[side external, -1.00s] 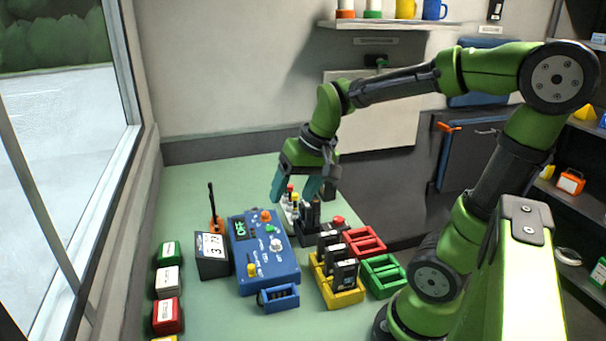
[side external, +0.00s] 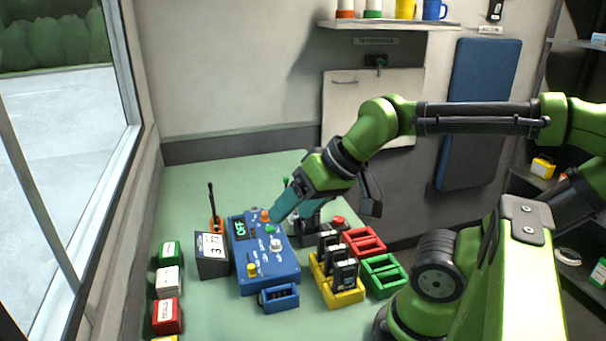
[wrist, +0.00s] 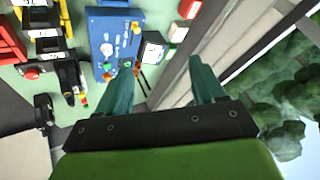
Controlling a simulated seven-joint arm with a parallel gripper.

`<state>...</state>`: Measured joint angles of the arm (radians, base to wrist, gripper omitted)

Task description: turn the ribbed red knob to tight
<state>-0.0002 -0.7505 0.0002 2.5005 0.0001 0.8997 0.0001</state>
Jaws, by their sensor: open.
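A small red knob (side external: 338,220) sits on a dark block behind the red tray; its ribs are too small to make out. What looks like the same knob (wrist: 32,73) shows at the left of the wrist view. My gripper (side external: 284,210) has teal fingers, tilted down and left, near the back right edge of the blue control box (side external: 268,268) and left of the red knob. In the wrist view my gripper (wrist: 160,68) is open with nothing between its fingers. The blue box carries a white knob (side external: 276,245), an orange knob (side external: 265,215) and a yellow knob (side external: 252,270).
A yellow tray (side external: 340,297) with black modules, a red tray (side external: 365,243) and a green tray (side external: 386,278) stand right of the box. A display (side external: 212,247) and coloured blocks (side external: 168,315) stand left. The window (side external: 70,140) borders the bench.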

